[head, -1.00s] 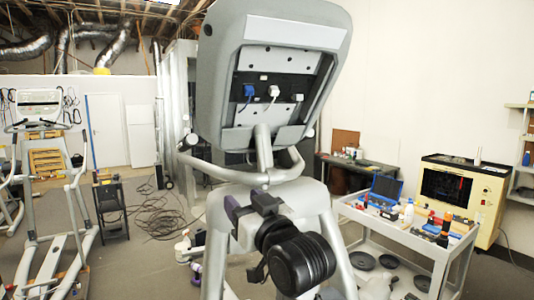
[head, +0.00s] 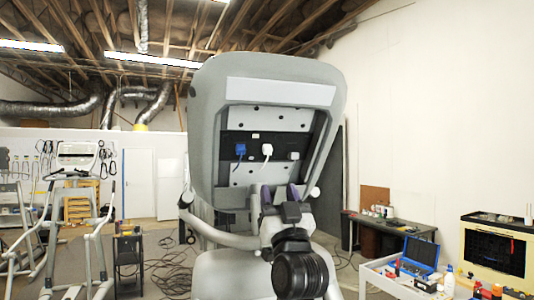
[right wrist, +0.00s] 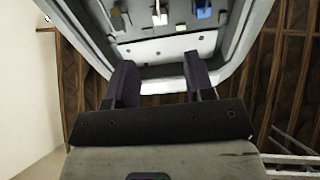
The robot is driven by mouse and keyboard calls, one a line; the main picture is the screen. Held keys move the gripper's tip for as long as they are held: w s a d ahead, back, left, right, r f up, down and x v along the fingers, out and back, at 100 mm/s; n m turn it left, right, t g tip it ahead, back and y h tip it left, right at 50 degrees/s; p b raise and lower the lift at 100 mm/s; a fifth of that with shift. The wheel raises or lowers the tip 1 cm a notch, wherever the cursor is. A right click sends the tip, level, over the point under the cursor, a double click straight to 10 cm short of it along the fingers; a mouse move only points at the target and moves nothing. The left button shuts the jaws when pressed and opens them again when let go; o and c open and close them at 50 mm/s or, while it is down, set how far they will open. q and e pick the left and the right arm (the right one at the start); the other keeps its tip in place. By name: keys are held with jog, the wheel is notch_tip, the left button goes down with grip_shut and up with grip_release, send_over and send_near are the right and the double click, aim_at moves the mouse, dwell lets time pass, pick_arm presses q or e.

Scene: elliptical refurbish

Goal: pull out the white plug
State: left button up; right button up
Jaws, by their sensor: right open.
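The white plug (head: 267,150) sits in the dark strip on the back of the grey console (head: 278,93), with its white lead hanging below. It also shows at the top of the right wrist view (right wrist: 159,14). A blue plug (head: 240,150) is to its left in the head view. My right gripper (head: 281,192) is open and empty below the white plug, apart from it. Its two dark fingers (right wrist: 161,82) spread either side of the plug's line in the wrist view. My left gripper is not in view.
A small white connector (head: 293,155) is right of the white plug. The console's raised rim surrounds the recess. A grey handlebar (head: 222,238) curves below left. A cart (head: 385,278) with tools and a blue case stands right.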

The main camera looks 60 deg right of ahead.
aim_at(268, 154)
jog(key=p+x, duration=0.4)
jog(key=x, duration=0.8)
jog(key=shift+w+d+r, duration=0.1)
jog(key=shift+d+r, duration=0.05)
jog(key=shift+r, duration=0.1)
jog(key=c, duration=0.5)
grip_shut()
